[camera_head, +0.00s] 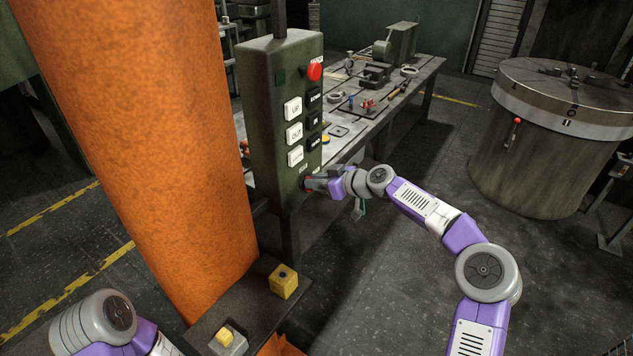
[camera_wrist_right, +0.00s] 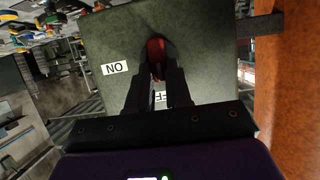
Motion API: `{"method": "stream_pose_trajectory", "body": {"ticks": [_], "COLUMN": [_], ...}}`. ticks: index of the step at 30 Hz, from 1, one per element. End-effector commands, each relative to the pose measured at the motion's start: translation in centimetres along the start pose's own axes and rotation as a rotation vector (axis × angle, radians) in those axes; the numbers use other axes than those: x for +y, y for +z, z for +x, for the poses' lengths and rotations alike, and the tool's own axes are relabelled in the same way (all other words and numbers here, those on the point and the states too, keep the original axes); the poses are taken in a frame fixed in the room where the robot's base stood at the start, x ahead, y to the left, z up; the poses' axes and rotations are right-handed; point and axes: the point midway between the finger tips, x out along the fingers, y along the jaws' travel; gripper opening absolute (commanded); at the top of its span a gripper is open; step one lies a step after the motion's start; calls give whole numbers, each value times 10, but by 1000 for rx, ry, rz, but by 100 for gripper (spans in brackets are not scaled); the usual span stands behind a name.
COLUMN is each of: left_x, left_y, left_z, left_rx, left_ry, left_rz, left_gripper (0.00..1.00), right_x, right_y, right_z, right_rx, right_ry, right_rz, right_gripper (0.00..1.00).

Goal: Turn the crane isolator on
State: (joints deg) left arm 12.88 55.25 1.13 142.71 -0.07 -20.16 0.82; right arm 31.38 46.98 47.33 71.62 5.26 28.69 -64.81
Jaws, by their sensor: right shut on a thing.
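The crane control box (camera_head: 262,118) is a grey-green pendant with white and black buttons and a red button (camera_head: 315,71) near its top. The isolator is a red knob low on its face. In the right wrist view the red knob (camera_wrist_right: 156,48) sits between the fingers of my right gripper (camera_wrist_right: 155,72), which is shut on it. An ON label (camera_wrist_right: 114,68) appears upside down to the left, and a second label (camera_wrist_right: 160,97) is partly hidden by the fingers. The right gripper (camera_head: 312,184) also shows at the box's lower edge. My left gripper is out of view.
A large orange column (camera_head: 150,130) stands left of the box. A slotted metal table (camera_head: 345,140) with tools and castings lies behind it. A round drum (camera_head: 545,140) stands at right. Open floor lies between.

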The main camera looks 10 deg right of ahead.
Motion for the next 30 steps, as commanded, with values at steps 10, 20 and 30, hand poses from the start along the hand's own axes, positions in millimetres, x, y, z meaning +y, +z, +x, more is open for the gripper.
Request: {"method": "stream_pose_trajectory", "body": {"ticks": [10, 20, 30], "left_x": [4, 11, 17], "left_y": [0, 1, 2], "left_z": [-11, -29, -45], "left_rx": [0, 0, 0], "left_ry": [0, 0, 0], "left_rz": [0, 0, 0], "left_gripper": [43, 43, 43], "right_x": [5, 10, 16], "right_y": [-2, 0, 5], "right_z": [0, 1, 2], "right_rx": [1, 1, 1], "right_ry": [-73, -192, -315], "right_rz": [179, 464, 763], "right_gripper": [0, 0, 0]}}
